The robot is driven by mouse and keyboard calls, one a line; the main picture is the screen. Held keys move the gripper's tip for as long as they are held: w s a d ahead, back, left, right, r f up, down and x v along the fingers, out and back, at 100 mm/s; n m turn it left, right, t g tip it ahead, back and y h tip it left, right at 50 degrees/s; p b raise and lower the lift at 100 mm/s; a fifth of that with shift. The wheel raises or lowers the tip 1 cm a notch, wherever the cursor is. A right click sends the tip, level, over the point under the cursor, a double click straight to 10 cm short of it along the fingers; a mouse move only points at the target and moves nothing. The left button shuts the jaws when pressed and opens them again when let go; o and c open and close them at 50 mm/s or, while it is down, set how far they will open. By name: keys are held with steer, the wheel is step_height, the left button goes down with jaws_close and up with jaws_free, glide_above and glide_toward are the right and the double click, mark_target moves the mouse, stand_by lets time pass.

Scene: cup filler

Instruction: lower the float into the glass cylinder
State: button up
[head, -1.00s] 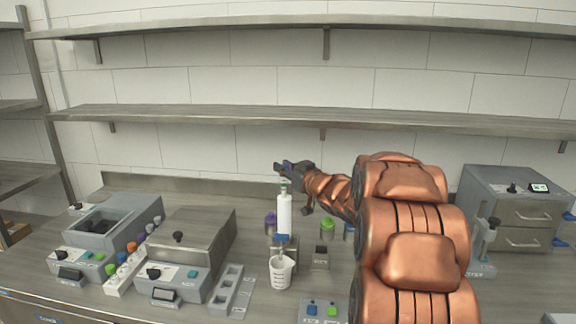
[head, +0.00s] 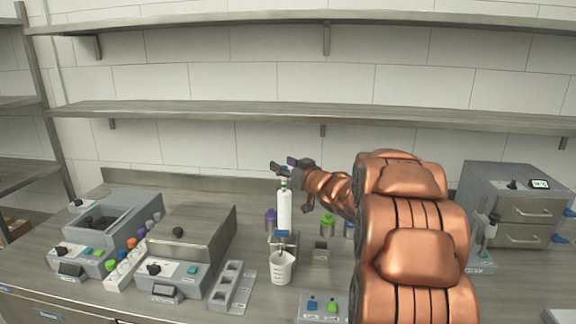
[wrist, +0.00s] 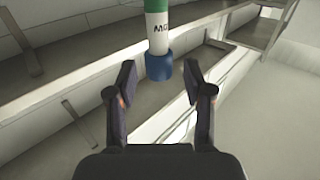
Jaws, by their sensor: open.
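My gripper (head: 282,165) is open, above a tall white cylinder-like body (head: 284,212) at the back middle of the bench. In the wrist view my open gripper (wrist: 165,85) has nothing between its fingers. A slim piece with a blue end (wrist: 159,66), a white lettered part and a green part shows just beyond the fingertips, apart from both. It may be the float, but I cannot tell for sure. A narrow green band shows at the top of the white body in the head view. I cannot tell which vessel is the glass cylinder.
A white beaker (head: 282,268) stands in front of the white body. Purple (head: 270,218) and green-topped (head: 327,226) containers flank it. Grey machines (head: 178,260) stand left, a drawer cabinet (head: 515,210) right. A shelf (head: 300,116) runs above my gripper.

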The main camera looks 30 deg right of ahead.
steer(key=s, duration=1.2)
steer(key=shift+d, duration=0.45)
steer(key=s+a+f+m+g+h, duration=0.3)
steer(key=s+a+f+g+h, duration=0.2)
steer(key=s+a+f+g, duration=0.8)
steer(key=s+a+f+n+g+y, duration=0.1)
steer(key=s+a+f+g+y, duration=0.1)
steer(key=s+a, duration=0.5)
steer(key=s+a+f+n+g+y, duration=0.1)
steer(key=s+a+g, duration=0.3)
steer(key=s, duration=1.2)
steer(key=a+f, duration=0.1)
steer(key=a, duration=0.3)
steer(key=shift+g+y, duration=0.4)
